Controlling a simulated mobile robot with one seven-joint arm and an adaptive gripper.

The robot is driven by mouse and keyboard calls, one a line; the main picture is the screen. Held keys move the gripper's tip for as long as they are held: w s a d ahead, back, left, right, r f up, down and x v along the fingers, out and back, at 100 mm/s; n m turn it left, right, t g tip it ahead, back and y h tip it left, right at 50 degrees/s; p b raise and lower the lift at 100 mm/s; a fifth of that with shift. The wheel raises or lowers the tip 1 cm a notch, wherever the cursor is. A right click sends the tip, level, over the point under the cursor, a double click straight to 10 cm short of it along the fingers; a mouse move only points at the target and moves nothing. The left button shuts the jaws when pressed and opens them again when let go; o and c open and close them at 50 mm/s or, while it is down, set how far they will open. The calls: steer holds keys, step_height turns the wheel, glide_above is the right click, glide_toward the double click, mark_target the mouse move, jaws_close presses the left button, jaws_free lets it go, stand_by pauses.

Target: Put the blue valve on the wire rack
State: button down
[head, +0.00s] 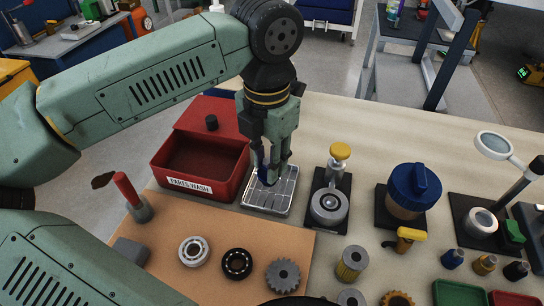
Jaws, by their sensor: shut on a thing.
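My gripper (274,170) points down over the wire rack, its fingers shut on the blue valve. Only a small part of the blue valve (264,174) shows between and beside the fingers; the rest is hidden by them. The wire rack (270,203) is a small silver grid on the table, right of the red parts-wash bin. The valve is over or on the rack's back part; I cannot tell whether it touches the bars.
The open red parts-wash bin (196,190) stands left of the rack. A black stand with a yellow-knobbed tool (329,205) is close on the right, then a blue-lidded jar (408,192). Bearings and a gear (283,275) lie in front on a brown mat (218,241).

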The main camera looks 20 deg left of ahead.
steer(key=w, duration=0.2)
steer(key=shift+w+a+f, duration=0.15)
steer(key=shift+w, duration=0.25)
steer(key=shift+f+p, duration=0.55)
steer(key=shift+f, duration=1.2)
steer(key=shift+f, duration=0.2)
steer(key=c, duration=1.3)
jaws_free()
steer(key=shift+r, duration=0.15)
steer(key=shift+r, duration=0.2)
step_height(320, 180, up, 12)
steer(key=shift+f+b, duration=0.1)
steer(key=shift+b, duration=0.25)
